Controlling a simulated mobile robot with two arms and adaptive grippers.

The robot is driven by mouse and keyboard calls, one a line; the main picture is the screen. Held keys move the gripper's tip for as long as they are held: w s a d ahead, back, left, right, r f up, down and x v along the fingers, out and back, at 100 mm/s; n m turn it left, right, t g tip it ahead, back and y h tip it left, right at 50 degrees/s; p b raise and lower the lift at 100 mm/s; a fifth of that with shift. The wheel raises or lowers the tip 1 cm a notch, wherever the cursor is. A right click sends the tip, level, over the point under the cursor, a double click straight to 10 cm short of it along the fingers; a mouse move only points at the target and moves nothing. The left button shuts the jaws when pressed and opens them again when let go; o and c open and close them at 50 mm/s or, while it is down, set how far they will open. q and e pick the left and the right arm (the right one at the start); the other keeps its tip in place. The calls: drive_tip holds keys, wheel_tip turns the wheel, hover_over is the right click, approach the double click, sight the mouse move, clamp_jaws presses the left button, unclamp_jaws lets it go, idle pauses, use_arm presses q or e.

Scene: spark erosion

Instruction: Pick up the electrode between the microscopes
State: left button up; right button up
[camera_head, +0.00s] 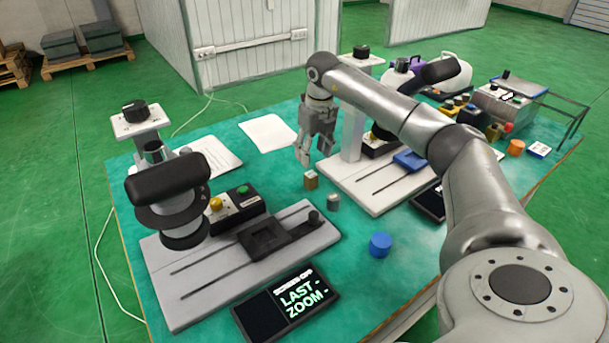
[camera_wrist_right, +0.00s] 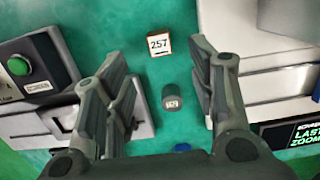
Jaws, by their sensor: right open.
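Two small pieces stand on the green table between the two microscopes, and I cannot tell for sure which is the electrode. One is a brass-coloured block (camera_head: 311,180) with a white top, which reads 257 in the right wrist view (camera_wrist_right: 158,45). The other is a grey cylinder (camera_head: 333,202) with a small label, also in the wrist view (camera_wrist_right: 171,96). My right gripper (camera_head: 315,155) is open and empty, above and behind the block. In the wrist view both pieces appear between its fingers (camera_wrist_right: 160,70), not touching them. My left gripper is out of view.
The left microscope (camera_head: 168,190) and right microscope (camera_head: 352,130) flank the pieces, with bases close on either side. A blue cylinder (camera_head: 380,245) stands nearer the table front. A dark display (camera_head: 288,303) lies in front of the left base. Paper sheets (camera_head: 267,133) lie behind.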

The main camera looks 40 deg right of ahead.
sight(311, 174)
drive_tip(key=f, duration=0.6)
drive_tip(key=w+f, duration=0.1)
drive_tip(key=f, duration=0.2)
drive_tip(key=shift+f+p, duration=0.15)
drive_tip(key=shift+p, duration=0.2)
drive_tip(key=shift+c, duration=0.3)
clamp_jaws()
